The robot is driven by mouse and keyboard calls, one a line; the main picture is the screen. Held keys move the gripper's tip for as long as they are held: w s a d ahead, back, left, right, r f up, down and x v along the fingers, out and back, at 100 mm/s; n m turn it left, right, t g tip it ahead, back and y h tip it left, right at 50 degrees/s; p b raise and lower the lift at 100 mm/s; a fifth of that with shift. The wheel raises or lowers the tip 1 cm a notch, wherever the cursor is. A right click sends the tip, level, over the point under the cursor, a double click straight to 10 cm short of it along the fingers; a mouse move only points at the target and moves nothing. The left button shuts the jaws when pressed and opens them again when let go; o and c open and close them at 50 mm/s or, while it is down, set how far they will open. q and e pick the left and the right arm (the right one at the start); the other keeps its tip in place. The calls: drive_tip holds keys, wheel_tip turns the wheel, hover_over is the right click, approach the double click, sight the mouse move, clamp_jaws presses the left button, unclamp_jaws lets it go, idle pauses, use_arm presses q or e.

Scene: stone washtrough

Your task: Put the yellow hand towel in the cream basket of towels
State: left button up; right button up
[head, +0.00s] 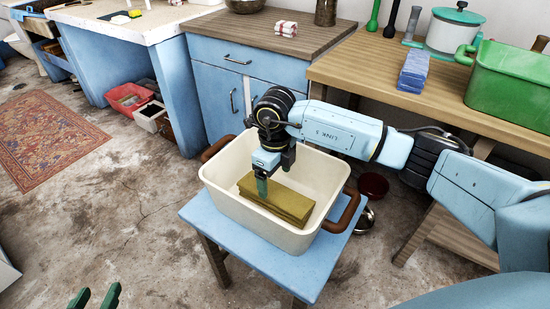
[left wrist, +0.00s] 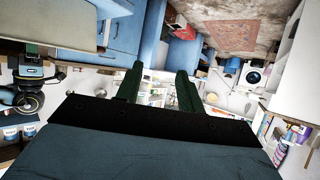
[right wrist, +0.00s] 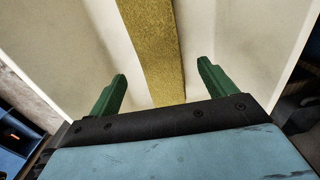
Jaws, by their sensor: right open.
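The yellow hand towel (head: 275,200) lies folded, with layered edges, inside the cream basket (head: 222,195). The basket stands on a small blue table and has brown handles. My right gripper (head: 262,186) reaches down into the basket at the left end of the towel. In the right wrist view the towel (right wrist: 152,45) passes as a band between the spread fingers of the right gripper (right wrist: 157,75), which hold nothing. The basket's pale inside (right wrist: 225,30) fills much of that view. My left gripper (head: 95,297) is open and empty at the bottom left; its fingers also show in the left wrist view (left wrist: 160,85).
The blue table (head: 250,265) has little free top around the basket. A wooden counter (head: 385,75) behind holds a blue folded stack (head: 413,72), a white pot (head: 453,32) and a green tub (head: 510,85). A striped cloth (head: 286,29) lies on the blue cabinet.

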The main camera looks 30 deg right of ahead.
sight(275, 191)
wheel_tip(275, 191, up, 4)
drive_tip(key=shift+f+p, duration=0.2)
drive_tip(key=shift+p, duration=0.35)
use_arm(q)
drive_tip(key=s+a+f+g+y, duration=0.1)
drive_tip(key=s+a+f+g, duration=0.1)
drive_tip(key=s+f+g, duration=0.2)
drive_tip(key=shift+s+a+f+g, duration=0.25)
drive_tip(key=shift+s+f+g, duration=0.05)
drive_tip(key=shift+s+f, duration=0.15)
use_arm(e)
drive_tip(key=shift+r, duration=0.35)
